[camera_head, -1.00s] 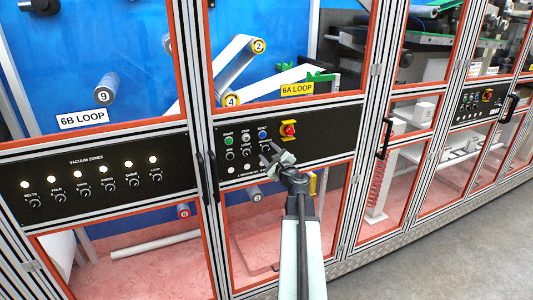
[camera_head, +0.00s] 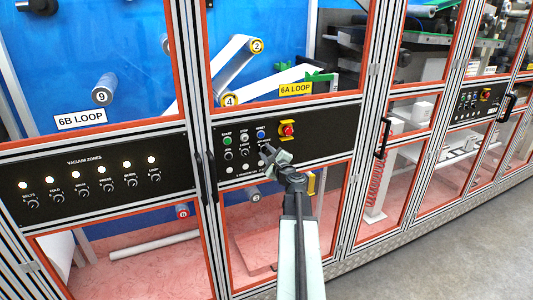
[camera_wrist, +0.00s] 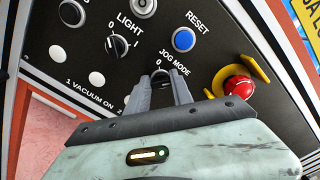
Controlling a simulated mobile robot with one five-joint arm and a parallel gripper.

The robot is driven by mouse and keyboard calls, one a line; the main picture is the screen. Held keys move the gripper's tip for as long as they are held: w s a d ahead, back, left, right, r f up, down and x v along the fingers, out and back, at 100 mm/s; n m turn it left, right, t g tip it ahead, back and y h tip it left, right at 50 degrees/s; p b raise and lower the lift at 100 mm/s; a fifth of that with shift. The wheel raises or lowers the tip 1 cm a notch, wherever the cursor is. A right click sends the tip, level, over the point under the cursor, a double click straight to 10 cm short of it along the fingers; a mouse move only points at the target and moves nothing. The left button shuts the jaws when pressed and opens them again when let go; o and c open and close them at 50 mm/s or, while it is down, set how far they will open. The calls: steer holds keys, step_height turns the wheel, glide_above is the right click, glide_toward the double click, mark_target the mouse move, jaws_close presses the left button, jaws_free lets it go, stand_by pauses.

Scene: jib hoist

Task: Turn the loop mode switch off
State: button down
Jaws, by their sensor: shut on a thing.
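My gripper (camera_wrist: 161,84) is at the black 6A loop control panel (camera_wrist: 95,50), pointed at the switch under a label that seems to read JOG MODE. In the head view my gripper (camera_head: 270,153) covers the lower right middle of the panel.
Close by are a black LIGHT knob (camera_wrist: 118,45), a blue RESET button (camera_wrist: 184,40) and a red emergency stop (camera_wrist: 239,88) with yellow guard pieces. White buttons (camera_wrist: 72,12) lie at left. Door handles (camera_head: 205,175) stick out left of the panel. Open floor (camera_head: 460,240) lies at right.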

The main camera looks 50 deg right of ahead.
steer(key=n, duration=0.4)
steer(key=shift+f, duration=0.1)
steer(key=n, duration=0.4)
steer(key=shift+f, duration=0.1)
steer(key=n, duration=0.4)
steer(key=shift+f+b, duration=0.1)
steer(key=shift+b, duration=0.2)
steer(key=shift+n, duration=2.2)
steer(key=c, duration=1.1)
jaws_free()
